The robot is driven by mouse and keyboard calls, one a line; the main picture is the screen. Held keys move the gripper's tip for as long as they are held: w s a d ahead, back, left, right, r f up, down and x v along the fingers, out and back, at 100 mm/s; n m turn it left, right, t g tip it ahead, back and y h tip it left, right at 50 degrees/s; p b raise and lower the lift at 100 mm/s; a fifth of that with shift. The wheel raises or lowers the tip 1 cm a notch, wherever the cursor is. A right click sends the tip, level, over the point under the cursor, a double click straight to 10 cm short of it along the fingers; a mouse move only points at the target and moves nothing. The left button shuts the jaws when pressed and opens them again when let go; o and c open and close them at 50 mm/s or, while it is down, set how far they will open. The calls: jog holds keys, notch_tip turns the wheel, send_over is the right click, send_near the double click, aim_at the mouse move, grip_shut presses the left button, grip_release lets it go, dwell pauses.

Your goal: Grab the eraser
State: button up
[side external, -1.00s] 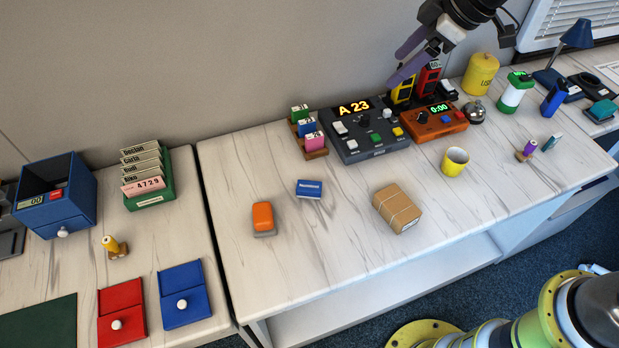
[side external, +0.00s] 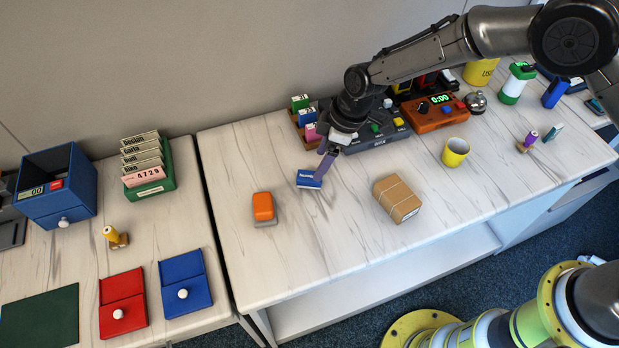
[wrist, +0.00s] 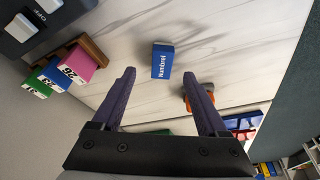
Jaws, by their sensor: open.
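The eraser (side external: 309,180) looks to be the blue block with white print, lying flat on the light wood-grain table. It also shows in the wrist view (wrist: 162,61), ahead of the fingertips and in line with the space between them. My gripper (side external: 322,177) points down at the eraser from above. Its purple fingers (wrist: 159,73) are spread and hold nothing. In the side view a finger covers the eraser's right end. I cannot tell the exact height of the fingertips above the table.
An orange block with a grey base (side external: 263,208) lies left of the eraser. A brown parcel (side external: 397,199) lies to its right. A rack with small colored blocks (side external: 311,133) and a dark control panel (side external: 378,143) stand behind. The table in front is clear.

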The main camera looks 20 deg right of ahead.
aim_at(310, 176)
jog(key=shift+a+x, duration=0.15)
jog(key=shift+x, duration=1.4)
jog(key=shift+a+x, duration=0.15)
jog(key=shift+x, duration=1.35)
jog(key=shift+r, duration=0.1)
grip_shut()
